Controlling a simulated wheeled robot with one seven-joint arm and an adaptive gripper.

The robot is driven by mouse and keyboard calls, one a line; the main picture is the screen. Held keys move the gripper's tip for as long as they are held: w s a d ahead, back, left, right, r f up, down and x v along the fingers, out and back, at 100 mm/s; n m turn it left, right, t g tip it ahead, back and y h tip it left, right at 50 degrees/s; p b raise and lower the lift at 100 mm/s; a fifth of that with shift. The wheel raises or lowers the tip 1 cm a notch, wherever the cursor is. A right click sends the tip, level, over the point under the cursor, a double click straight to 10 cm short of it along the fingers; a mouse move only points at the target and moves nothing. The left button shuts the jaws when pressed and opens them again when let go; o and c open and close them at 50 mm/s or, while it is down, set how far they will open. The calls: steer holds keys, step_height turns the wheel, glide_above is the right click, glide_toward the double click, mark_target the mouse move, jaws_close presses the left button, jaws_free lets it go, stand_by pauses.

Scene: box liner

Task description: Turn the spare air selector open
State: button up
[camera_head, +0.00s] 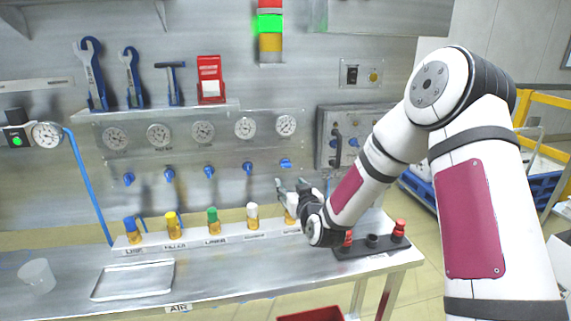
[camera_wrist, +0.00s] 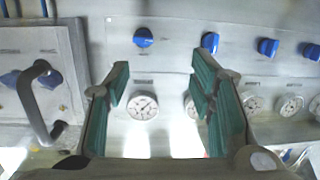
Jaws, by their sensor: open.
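Blue selector knobs sit in a row on the grey wall panel. The rightmost selector (camera_head: 286,163) lies sideways, while the others look more upright; their labels are too small to read, so I cannot tell for sure which is the spare air one. In the wrist view the end selector (camera_wrist: 143,37) is above a round gauge (camera_wrist: 143,106). My gripper (camera_head: 291,185) is in front of the panel, just below the rightmost selector. In the wrist view its green-padded fingers (camera_wrist: 160,82) are open and empty, with the end selector beyond their tips, apart from them.
A box with a bent handle (camera_wrist: 40,100) stands beside the selectors. Below them is a white rack (camera_head: 190,238) with coloured-top fittings. A dark block with red knobs (camera_head: 399,228) stands at the bench's right.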

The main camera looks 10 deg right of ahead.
mark_target(287, 166)
steer(key=shift+m+t+h, duration=0.6)
steer(key=shift+m+t, duration=0.1)
steer(key=w, duration=0.4)
steer(key=w+d, duration=0.1)
steer(key=w, duration=0.4)
steer(key=w+f, duration=0.1)
steer(key=w, duration=0.4)
steer(key=shift+w+d, duration=0.1)
steer(key=shift+d, duration=0.25)
steer(key=c, duration=1.2)
